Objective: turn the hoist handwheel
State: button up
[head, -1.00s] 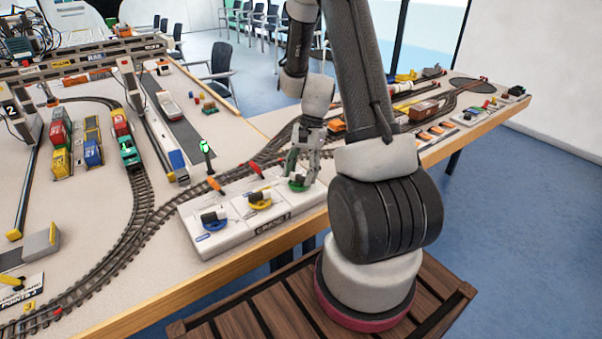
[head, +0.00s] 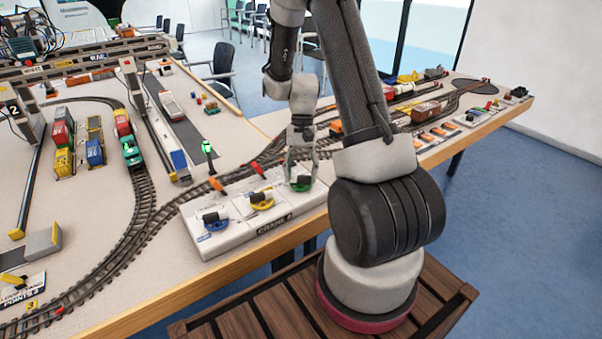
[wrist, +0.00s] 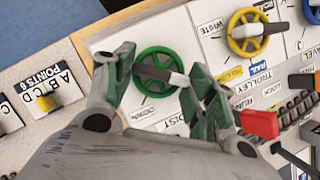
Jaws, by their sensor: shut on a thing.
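The hoist handwheel is a green spoked wheel with a dark and light grip bar across it; it sits at the right end of the white crane panel (head: 222,240), and its green rim (wrist: 158,51) shows clearly in the wrist view. In the head view the wheel (head: 301,188) is partly covered by my gripper (head: 300,172), which points down onto it. In the wrist view my gripper (wrist: 160,75) has a finger at each end of the grip bar, shut on the wheel. Part of the label beside the wheel is hidden by a finger.
A yellow trolley wheel (head: 262,202) and a blue wheel (head: 215,222) stand left of the green one on the same panel. A red lever (wrist: 262,124) rises close beside my finger. Tracks run behind the panel, and the table's wooden edge (head: 205,279) lies in front.

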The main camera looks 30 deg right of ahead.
jog(key=o, duration=1)
jog(key=v, duration=1.2)
